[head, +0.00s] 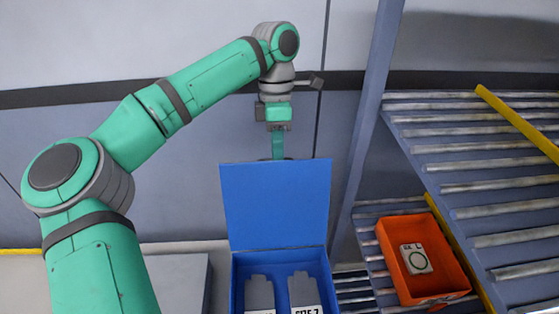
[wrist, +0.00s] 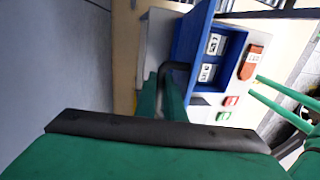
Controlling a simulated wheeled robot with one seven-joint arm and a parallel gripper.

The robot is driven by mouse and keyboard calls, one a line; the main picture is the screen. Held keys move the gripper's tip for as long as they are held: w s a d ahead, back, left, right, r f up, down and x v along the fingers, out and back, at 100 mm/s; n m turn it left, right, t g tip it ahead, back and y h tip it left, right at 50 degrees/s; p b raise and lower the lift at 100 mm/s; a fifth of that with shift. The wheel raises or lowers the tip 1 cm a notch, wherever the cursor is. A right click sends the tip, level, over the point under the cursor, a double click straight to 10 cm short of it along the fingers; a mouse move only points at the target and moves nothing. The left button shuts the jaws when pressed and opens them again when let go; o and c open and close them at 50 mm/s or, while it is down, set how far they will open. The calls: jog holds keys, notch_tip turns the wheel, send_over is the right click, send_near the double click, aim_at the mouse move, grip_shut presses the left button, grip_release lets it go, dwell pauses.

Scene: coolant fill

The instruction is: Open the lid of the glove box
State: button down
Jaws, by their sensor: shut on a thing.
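The blue glove box (head: 234,285) stands at the bottom middle of the head view, with grey gloves (head: 260,292) inside. Its blue lid (head: 275,203) is raised, standing up at the back of the box. My gripper (head: 278,156) is at the lid's top edge, its fingertips partly hidden behind the lid. In the wrist view the box (wrist: 236,45) is open and the lid (wrist: 188,40) shows almost edge-on. There my gripper (wrist: 165,92) is shut on a dark lid handle (wrist: 178,68). The exact contact is partly covered by the fingers.
An orange bin (head: 432,290) with a white labelled box (head: 416,258) sits on the roller rack at right. A grey-blue post (head: 370,110) stands between my gripper and the rack. In the wrist view a red item (wrist: 251,62) lies beside the glove box.

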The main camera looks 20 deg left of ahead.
jog(key=c, duration=1.8)
grip_release()
jog(key=shift+c, duration=0.2)
jog(key=shift+r, duration=0.15)
notch_tip(320, 180, up, 10)
jog(key=w, duration=0.2)
jog(key=shift+a+r, duration=0.2)
jog(key=shift+a, duration=0.25)
